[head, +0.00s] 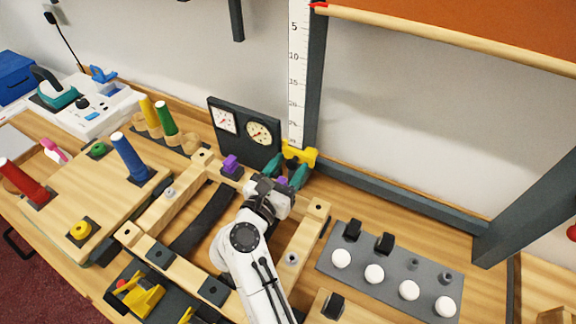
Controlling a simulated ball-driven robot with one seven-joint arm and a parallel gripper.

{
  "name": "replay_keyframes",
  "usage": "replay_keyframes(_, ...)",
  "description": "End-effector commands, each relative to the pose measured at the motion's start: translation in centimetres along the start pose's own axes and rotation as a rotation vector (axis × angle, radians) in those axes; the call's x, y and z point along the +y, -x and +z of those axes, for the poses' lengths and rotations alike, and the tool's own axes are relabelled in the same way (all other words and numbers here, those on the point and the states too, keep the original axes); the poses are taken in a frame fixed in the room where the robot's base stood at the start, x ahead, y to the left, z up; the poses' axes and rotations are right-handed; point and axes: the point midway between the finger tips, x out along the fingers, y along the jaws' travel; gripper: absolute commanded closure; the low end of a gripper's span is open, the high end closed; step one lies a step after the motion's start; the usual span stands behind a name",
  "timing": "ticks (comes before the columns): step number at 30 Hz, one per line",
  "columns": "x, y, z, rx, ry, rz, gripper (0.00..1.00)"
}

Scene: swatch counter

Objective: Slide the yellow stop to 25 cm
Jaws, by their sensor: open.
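The yellow stop (300,154) sits near the bottom of a white vertical scale (298,75) on a dark upright. The scale's numbers grow downward; 5, 10 and 15 are readable, and the lower ones are blurred. The stop is below the lowest visible marks, so its exact reading cannot be told.
A dark panel with two dials (242,132) stands close left of the gripper. A grey board with white knobs (390,267) lies at right. Coloured cones stand at left.

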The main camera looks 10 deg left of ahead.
Motion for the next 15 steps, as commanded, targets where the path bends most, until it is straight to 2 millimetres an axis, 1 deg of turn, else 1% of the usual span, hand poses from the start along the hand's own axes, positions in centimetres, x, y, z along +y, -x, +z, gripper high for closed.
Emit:
replay_keyframes(7,0.0,-0.05,-0.01,0.0,0.0,0.0,0.47)
replay_keyframes(15,0.0,-0.02,0.0,0.0,0.0,0.0,0.73)
